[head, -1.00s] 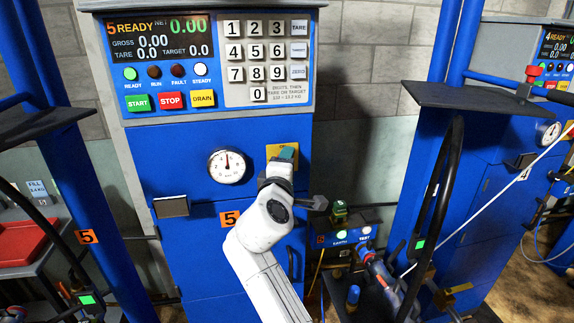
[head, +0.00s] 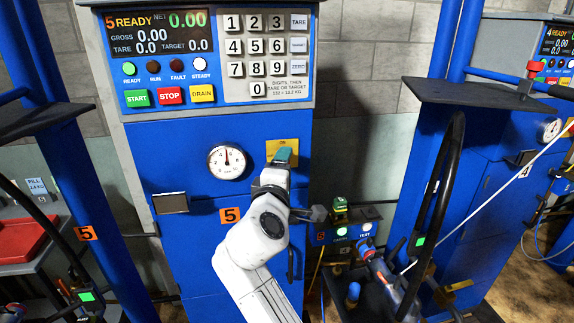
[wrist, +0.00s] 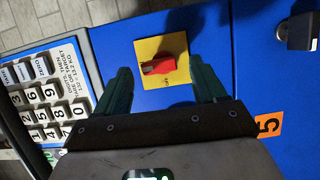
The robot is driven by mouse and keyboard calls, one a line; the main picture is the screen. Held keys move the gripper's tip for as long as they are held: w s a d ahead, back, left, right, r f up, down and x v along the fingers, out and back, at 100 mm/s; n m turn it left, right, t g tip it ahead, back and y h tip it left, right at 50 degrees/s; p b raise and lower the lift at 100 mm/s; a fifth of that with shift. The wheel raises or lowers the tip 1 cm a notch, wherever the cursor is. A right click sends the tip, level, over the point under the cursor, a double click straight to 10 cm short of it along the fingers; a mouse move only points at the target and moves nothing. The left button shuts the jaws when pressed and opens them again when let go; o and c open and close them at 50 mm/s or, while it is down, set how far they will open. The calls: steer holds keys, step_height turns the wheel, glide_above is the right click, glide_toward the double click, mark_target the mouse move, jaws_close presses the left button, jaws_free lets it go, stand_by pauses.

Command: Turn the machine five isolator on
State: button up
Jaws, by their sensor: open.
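The machine five isolator is a red knob (wrist: 163,66) on a yellow plate (wrist: 150,48), on the blue front of the cabinet. In the head view the top of the yellow plate (head: 282,143) shows below the keypad, right of the round gauge; my gripper hides the knob there. My gripper (head: 284,156) is in front of the plate. In the wrist view its two dark green fingers are apart, one on each side of the knob, and hold nothing. I cannot tell whether they touch the knob. The small lettering on the plate is too blurred in the wrist view to read.
The control panel (head: 216,55) above reads "5 READY". A round gauge (head: 227,162) and a small dark box (head: 170,203) are to the left. A dark tray (head: 335,285) with fittings stands lower right. A black hose (head: 448,170) hangs further right.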

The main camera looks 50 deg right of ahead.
steer(key=v, duration=0.6)
steer(key=shift+s+b, duration=0.15)
steer(key=shift+b, duration=0.25)
steer(key=shift+a, duration=0.15)
